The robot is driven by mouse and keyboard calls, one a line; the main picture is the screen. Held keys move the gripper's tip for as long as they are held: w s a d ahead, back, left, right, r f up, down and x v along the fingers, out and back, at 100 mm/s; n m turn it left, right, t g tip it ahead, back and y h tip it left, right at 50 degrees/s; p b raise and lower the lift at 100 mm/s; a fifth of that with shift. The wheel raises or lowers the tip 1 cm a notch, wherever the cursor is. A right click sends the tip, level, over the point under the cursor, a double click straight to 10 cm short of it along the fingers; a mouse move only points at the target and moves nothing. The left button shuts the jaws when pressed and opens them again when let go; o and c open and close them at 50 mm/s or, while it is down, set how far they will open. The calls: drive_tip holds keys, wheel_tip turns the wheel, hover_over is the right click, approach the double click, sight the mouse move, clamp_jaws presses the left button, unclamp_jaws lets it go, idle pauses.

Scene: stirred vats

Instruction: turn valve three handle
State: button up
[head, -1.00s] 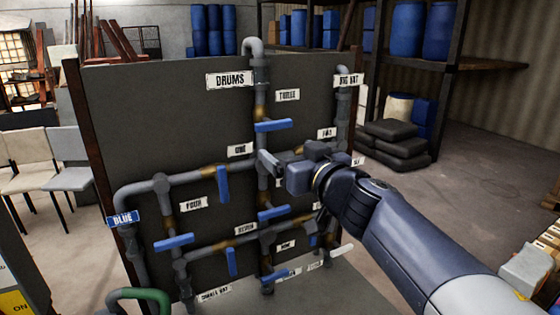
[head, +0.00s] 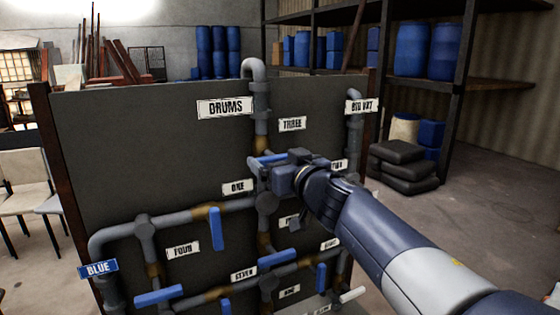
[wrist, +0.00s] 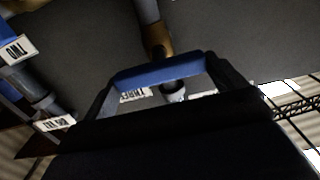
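The blue handle of valve three (head: 268,159) sits on the grey vertical pipe, below and left of the THREE label (head: 292,124). It lies roughly level, across the pipe. My gripper (head: 256,172) is at this handle and hides its right part in the head view. In the wrist view the blue handle (wrist: 158,73) spans the gap between my two dark fingers, one near each end. The fingers are wide apart, so my gripper looks open around the handle. I cannot tell whether they touch it. The THREE label (wrist: 135,95) shows partly behind it.
Other blue handles sit close by on the same board, such as valve one's (head: 217,230) and one lower down (head: 278,258). Grey pipes (head: 185,217) run across the dark panel (head: 160,140). Shelves with blue drums (head: 412,50) stand behind. The floor to the right is open.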

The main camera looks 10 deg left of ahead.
drive_tip(key=c, duration=0.4)
drive_tip(key=shift+n, duration=0.4)
drive_tip(key=n, duration=1.7)
drive_tip(key=shift+s+a+f+b, duration=0.15)
drive_tip(key=shift+a+f+b, duration=0.05)
drive_tip(key=shift+f+b, duration=0.15)
drive_tip(key=o, duration=0.7)
